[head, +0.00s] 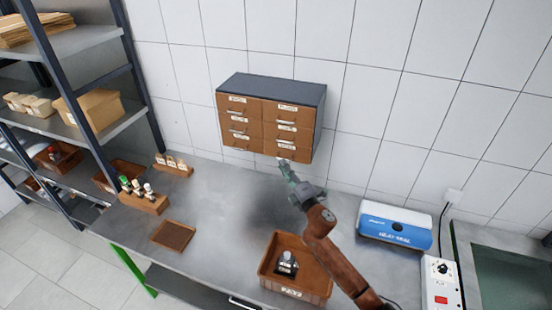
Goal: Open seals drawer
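A drawer cabinet (272,87) with a dark grey casing is mounted on the tiled wall. It has several brown drawer fronts in two columns, each with a pale label and a handle, and all look shut. The labels are too small to read surely, so I cannot tell which one is the seals drawer. My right gripper (285,166) is just below and in front of the bottom right drawer (286,149), with its tips close to that drawer's handle. I cannot tell whether it touches the handle or whether its fingers are open. My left gripper is not in view.
Below is a grey workbench (225,205). On it are a brown bin (268,262) holding a small part, a shallow tray (173,236), a rack of bottles (145,202) and a blue-white sealing machine (394,228). Shelving (90,43) stands left. Space before the cabinet is clear apart from my arm.

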